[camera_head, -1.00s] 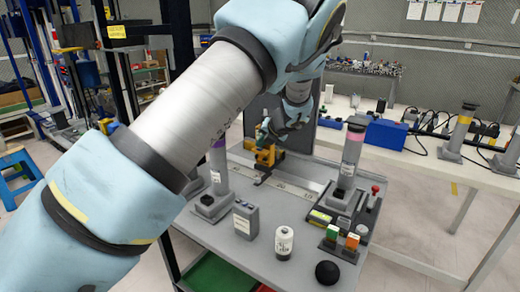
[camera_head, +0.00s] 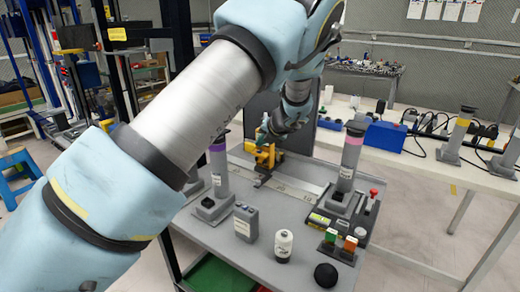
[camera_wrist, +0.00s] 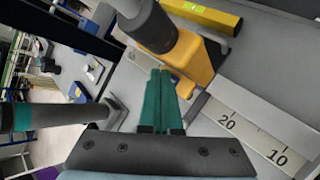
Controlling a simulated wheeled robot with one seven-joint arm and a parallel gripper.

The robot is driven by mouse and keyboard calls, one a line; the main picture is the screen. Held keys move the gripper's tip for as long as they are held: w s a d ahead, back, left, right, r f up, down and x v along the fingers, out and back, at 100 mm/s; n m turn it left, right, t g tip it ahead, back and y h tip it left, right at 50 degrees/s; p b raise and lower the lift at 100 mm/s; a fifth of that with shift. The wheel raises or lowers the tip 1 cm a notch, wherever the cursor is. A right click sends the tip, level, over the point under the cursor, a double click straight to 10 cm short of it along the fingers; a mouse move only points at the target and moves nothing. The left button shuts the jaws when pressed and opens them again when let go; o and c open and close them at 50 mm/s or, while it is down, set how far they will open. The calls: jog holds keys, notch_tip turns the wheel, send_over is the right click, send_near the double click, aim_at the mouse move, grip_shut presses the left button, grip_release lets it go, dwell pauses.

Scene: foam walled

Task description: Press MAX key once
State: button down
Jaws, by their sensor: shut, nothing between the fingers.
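My gripper (camera_head: 268,134) is at the far part of the grey bench, over a yellow tool or fixture (camera_head: 264,158). In the wrist view its teal fingers (camera_wrist: 158,100) are together and empty. They point at the yellow block (camera_wrist: 188,58) with a dark cylinder, close beside it in the picture; contact cannot be told. A yellow bar (camera_wrist: 203,14) with a darker end lies behind the block. No key marked MAX can be read in either view.
A ruler strip (camera_wrist: 255,130) runs beside the fingers.

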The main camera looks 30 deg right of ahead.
notch_tip(320, 180, up, 5)
jog(key=p, duration=0.5)
dwell(1.0)
